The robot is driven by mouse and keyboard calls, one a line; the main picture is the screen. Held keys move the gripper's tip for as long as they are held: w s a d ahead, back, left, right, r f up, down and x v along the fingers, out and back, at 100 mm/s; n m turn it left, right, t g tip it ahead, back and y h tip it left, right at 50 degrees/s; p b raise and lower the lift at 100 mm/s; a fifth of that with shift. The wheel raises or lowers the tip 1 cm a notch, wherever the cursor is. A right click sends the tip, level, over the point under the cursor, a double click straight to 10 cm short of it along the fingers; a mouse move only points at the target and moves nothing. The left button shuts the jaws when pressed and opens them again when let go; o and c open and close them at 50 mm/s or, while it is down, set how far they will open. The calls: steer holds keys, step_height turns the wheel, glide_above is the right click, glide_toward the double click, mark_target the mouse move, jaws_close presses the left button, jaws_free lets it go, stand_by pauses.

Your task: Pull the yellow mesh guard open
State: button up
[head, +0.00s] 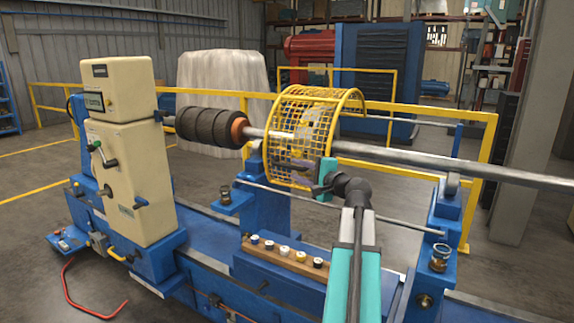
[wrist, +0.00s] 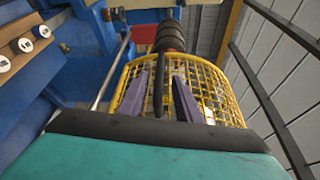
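The yellow mesh guard (head: 318,108) is a curved cage arching over the steel shaft (head: 375,152) on the blue stand. It also shows in the wrist view (wrist: 215,88), filling the middle behind my fingers. My gripper (head: 302,178) is at the guard's lower front edge in the head view. In the wrist view its two purple-grey fingers (wrist: 160,82) stand apart, pointing at the mesh. A dark, slightly curved bar (wrist: 158,88) shows between them and looks like a handle on the guard. I cannot tell whether the fingers touch it.
A cream control cabinet (head: 128,165) and dark ribbed rolls (head: 208,126) are on the left. A thin rod (head: 335,208) runs in front. Yellow railing (head: 425,147) stands behind.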

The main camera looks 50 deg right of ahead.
mark_target(291, 167)
steer(key=w, duration=0.2)
steer(key=w+p, duration=0.1)
steer(key=w, duration=0.1)
steer(key=w+d, duration=0.1)
steer(key=w, duration=0.1)
steer(key=shift+w+f+p, duration=0.2)
steer(key=shift+f+p, duration=0.05)
steer(key=shift+p, duration=0.05)
steer(key=shift+c, duration=0.3)
jaws_close()
